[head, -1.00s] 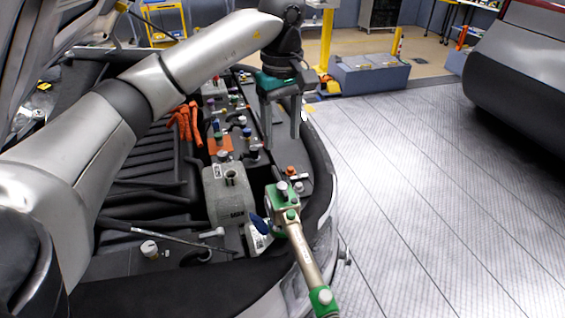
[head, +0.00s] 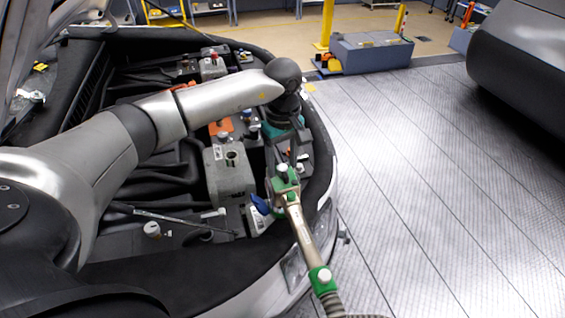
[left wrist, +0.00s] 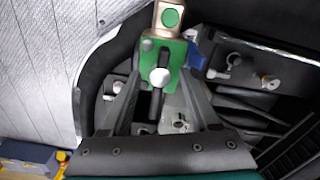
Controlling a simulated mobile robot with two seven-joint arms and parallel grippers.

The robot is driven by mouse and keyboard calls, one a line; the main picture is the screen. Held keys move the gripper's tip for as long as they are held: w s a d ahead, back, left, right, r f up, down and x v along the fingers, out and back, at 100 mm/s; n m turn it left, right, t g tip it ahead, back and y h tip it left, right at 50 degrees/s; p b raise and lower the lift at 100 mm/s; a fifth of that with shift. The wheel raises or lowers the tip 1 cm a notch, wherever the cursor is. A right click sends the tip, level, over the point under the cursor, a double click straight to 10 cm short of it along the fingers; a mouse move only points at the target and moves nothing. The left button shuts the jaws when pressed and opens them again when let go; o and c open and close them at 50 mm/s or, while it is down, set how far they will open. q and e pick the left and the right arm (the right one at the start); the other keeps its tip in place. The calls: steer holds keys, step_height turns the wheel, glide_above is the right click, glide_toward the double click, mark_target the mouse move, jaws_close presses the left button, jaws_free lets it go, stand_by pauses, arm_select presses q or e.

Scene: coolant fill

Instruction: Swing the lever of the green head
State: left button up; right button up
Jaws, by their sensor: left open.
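The green head (head: 288,187) sits at the front edge of the engine bay, on the upper end of a tan tube (head: 304,232). In the left wrist view the green head (left wrist: 168,55) carries a pale round knob, and a dark bar (left wrist: 156,103), apparently its lever, extends from that knob between my fingers. My left gripper (head: 291,160) is open, just beyond the head in the head view, pointing down toward it. In the left wrist view its fingers (left wrist: 158,72) lie on either side of the bar; I cannot tell whether they touch it. My right gripper is not in view.
A blue part (head: 261,204) sticks out left of the head. A grey reservoir (head: 230,172) stands behind it, with dark hoses and several caps around. A hose leaves the tube's lower green end (head: 321,276).

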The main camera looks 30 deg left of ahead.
arm_select(q)
steer(key=shift+f, duration=0.5)
jaws_close()
stand_by(1.2)
